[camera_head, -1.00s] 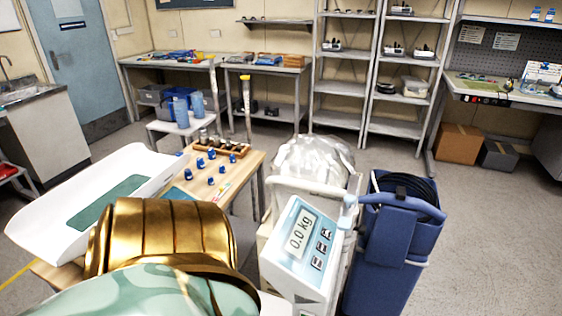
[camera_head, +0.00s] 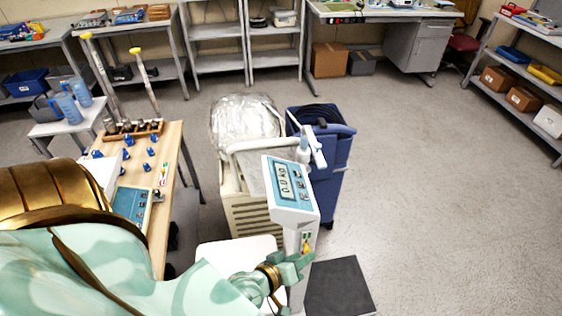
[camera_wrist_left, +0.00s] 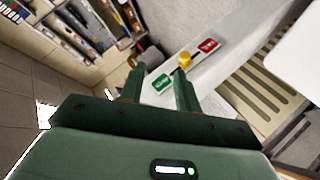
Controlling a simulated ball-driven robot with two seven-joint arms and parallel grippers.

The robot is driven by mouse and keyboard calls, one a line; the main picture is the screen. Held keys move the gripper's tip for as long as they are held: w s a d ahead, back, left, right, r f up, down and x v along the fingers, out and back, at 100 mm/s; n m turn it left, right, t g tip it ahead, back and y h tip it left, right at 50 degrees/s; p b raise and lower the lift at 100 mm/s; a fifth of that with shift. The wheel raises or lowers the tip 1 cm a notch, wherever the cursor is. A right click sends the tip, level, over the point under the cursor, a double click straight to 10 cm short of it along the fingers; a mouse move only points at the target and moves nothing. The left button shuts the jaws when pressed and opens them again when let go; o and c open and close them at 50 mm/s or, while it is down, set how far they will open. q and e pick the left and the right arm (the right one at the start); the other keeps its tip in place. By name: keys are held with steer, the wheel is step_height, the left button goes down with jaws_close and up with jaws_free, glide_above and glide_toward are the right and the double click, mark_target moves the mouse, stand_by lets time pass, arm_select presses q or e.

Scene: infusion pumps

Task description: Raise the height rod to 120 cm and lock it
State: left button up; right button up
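A white scale column (camera_head: 296,240) carries a tilted display head (camera_head: 290,190) reading 0.0 kg. On the column's front is a small yellow knob (camera_head: 306,248). In the left wrist view the yellow knob (camera_wrist_left: 184,59) sits between a green label (camera_wrist_left: 162,83) and a red label (camera_wrist_left: 208,45). My left gripper (camera_head: 300,264) is at the column, just below the knob. In the wrist view its fingers (camera_wrist_left: 159,78) are apart, with the knob just beyond the right fingertip. A white and pale-blue upright part (camera_head: 305,150) stands behind the display; I cannot tell whether it is the height rod.
A dark mat (camera_head: 339,287) lies right of the column. A blue cart (camera_head: 330,170) and a plastic-covered unit (camera_head: 245,125) stand behind it. The floor at right is clear.

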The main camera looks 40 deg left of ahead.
mark_target(313, 141)
arm_select(q)
steer(key=w+a+r+n+t+y+p, duration=0.1)
steer(key=a+r+n, duration=0.1)
steer(key=r+n, duration=0.2)
steer(key=w+a+r+n+t+y+p, duration=0.1)
steer(key=r+n, duration=0.3)
steer(key=r, duration=0.6)
steer(key=w+a+r+n+t+y+p, duration=0.1)
steer(key=a+r+n+t+y+p, duration=0.1)
steer(key=r, duration=0.4)
steer(key=shift+w+a+r+n+t+y, duration=0.1)
steer(key=shift+a+r+n+t+y, duration=0.15)
steer(key=shift+a+n, duration=0.25)
steer(key=shift+a+r+n+t+y, duration=0.15)
steer(key=shift+a+n+y, duration=0.2)
steer(key=shift+a+n, duration=0.15)
steer(key=w, duration=0.1)
steer(key=w+a+n, duration=0.1)
steer(key=shift+w+a+r+y, duration=0.1)
steer(key=shift+w+a+y, duration=0.1)
steer(key=shift+w+y, duration=0.1)
steer(key=x, duration=1.2)
steer(key=shift+w, duration=0.15)
steer(key=shift+w+a, duration=0.15)
steer(key=shift+w, duration=0.5)
arm_select(e)
step_height(313, 141, up, 6)
steer(key=shift+s, duration=0.15)
steer(key=shift+a, duration=0.1)
